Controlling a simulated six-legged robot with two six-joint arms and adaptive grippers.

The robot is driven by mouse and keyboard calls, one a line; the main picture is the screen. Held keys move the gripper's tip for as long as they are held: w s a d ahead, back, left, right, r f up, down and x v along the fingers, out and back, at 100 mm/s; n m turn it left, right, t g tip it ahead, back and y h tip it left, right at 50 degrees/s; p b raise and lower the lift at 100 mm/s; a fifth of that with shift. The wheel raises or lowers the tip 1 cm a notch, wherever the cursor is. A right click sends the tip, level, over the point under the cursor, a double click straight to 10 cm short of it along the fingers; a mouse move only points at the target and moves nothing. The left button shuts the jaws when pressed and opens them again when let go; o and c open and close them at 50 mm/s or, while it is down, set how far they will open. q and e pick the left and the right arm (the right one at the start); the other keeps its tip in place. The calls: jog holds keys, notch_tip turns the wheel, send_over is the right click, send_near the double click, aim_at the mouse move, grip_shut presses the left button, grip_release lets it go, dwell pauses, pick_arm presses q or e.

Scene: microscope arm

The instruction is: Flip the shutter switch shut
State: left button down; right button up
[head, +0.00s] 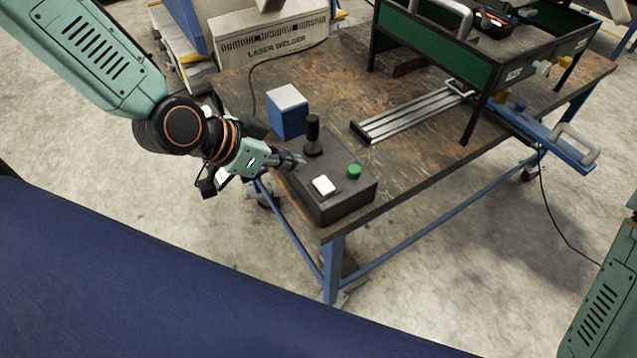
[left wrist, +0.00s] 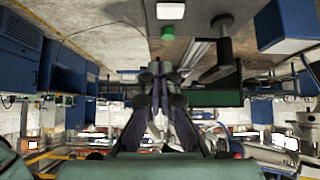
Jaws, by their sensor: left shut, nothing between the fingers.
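A dark control box (head: 335,200) sits at the near left corner of the table. Its top bears a white square switch (head: 324,186), a green button (head: 354,171) and a black upright lever (head: 313,135). None carries a label that I can read, so I cannot tell which is the shutter switch. My left gripper (head: 298,161) is shut and empty at the box's left side, close to the lever. In the left wrist view, the shut fingers (left wrist: 160,70) show below the white switch (left wrist: 170,11), green button (left wrist: 225,24) and lever (left wrist: 222,58). My right gripper is out of view.
A blue block with a pale top (head: 287,112) stands just behind the box. Metal rails (head: 415,112) lie on the table (head: 400,165) to the right, beside a green-panelled frame (head: 425,38). A laser welder (head: 270,45) stands behind the table. The table's right front is bare.

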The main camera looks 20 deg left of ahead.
pick_arm(q)
jog(key=b, duration=0.2)
send_near(333, 187)
jog(key=shift+w+d+r, duration=0.3)
jog(key=shift+w+d, duration=0.2)
jog(key=shift+w, duration=0.05)
jog(key=shift+w+d+r, duration=0.25)
jog(key=shift+w+d, duration=0.25)
jog(key=shift+w, duration=0.05)
jog(key=f, duration=0.2)
jog(key=w+f, duration=0.1)
jog(key=f, duration=0.1)
jog(key=shift+d+b, duration=0.3)
jog(key=shift+d, duration=0.05)
jog(key=shift+f, duration=0.55)
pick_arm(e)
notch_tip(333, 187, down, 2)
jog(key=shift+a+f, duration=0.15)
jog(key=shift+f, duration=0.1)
pick_arm(q)
jog(key=shift+f, duration=0.1)
